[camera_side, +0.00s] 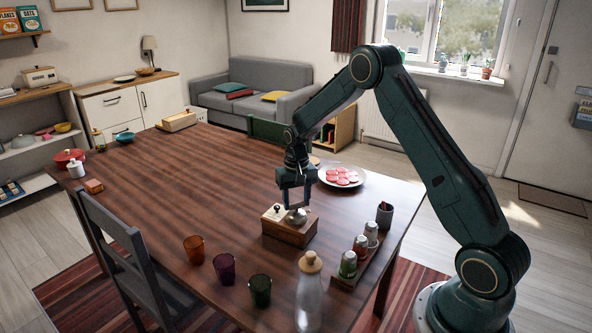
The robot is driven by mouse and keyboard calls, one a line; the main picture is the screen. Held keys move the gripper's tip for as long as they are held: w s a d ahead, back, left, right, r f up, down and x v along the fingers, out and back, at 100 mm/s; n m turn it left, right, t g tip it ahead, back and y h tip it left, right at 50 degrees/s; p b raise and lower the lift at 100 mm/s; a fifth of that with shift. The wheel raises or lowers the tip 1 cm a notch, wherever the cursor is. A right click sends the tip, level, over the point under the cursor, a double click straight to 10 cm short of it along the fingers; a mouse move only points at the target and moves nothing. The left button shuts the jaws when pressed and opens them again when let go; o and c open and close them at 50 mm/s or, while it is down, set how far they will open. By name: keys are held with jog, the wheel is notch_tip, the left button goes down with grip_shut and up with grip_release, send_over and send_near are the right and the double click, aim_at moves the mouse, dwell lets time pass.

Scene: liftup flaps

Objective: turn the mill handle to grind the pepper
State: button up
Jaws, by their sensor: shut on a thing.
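The pepper mill (287,232) is a wooden box with a pale top and a rounded metal dome (297,216). It stands upright on the dark striped table, right of the middle. My gripper (296,205) points down directly over the mill, with its fingertips at the top of the dome. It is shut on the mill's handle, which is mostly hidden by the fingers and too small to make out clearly.
A plate of red slices (341,176) lies behind the mill. Three coloured glasses (223,267) and a corked bottle (310,292) stand in front. The table's left middle is clear.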

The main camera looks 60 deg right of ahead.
jog(key=m, duration=0.4)
jog(key=shift+r+m, duration=0.1)
jog(key=shift+m, duration=0.2)
jog(key=m, duration=0.3)
jog(key=shift+m, duration=0.4)
jog(key=m, duration=1.5)
jog(key=shift+w, duration=0.1)
jog(key=m, duration=0.4)
jog(key=shift+m, duration=1.8)
